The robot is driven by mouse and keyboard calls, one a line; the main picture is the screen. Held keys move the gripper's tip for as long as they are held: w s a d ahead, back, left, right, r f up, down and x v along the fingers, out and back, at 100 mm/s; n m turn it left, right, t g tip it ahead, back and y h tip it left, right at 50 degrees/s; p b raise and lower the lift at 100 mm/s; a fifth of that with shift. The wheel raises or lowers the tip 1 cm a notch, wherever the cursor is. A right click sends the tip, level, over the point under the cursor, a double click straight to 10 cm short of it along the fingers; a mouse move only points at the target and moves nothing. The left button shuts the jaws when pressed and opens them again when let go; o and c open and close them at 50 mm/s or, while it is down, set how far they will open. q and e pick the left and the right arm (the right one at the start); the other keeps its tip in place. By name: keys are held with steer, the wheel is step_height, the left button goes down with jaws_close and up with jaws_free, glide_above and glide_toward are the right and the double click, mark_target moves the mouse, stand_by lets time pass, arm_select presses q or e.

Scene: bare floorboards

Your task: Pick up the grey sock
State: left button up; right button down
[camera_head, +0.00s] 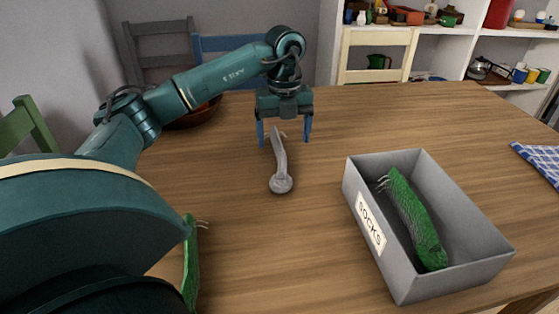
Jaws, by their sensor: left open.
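The grey sock (280,170) lies on the wooden table in the middle of the picture, a long thin shape with a rounded near end. My left gripper (284,138) is open with its blue fingers pointing down around the sock's far end. That far end shows between the two fingers; I cannot tell whether they touch it. My right gripper is not in view.
The wooden table (290,265) is clear between the grey sock and the box. A brown bowl (195,117) sits behind my left arm. A blue checked cloth (543,160) lies at the right edge. Chairs and white shelves stand beyond the table.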

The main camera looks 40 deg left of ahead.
mark_target(282, 158)
arm_select(q)
steer(key=f, duration=0.1)
steer(key=f+b, duration=0.1)
steer(key=f, duration=0.3)
steer(key=shift+s+d, duration=0.1)
steer(key=shift+s, duration=0.25)
steer(key=shift+f, duration=0.1)
steer(key=c, duration=1)
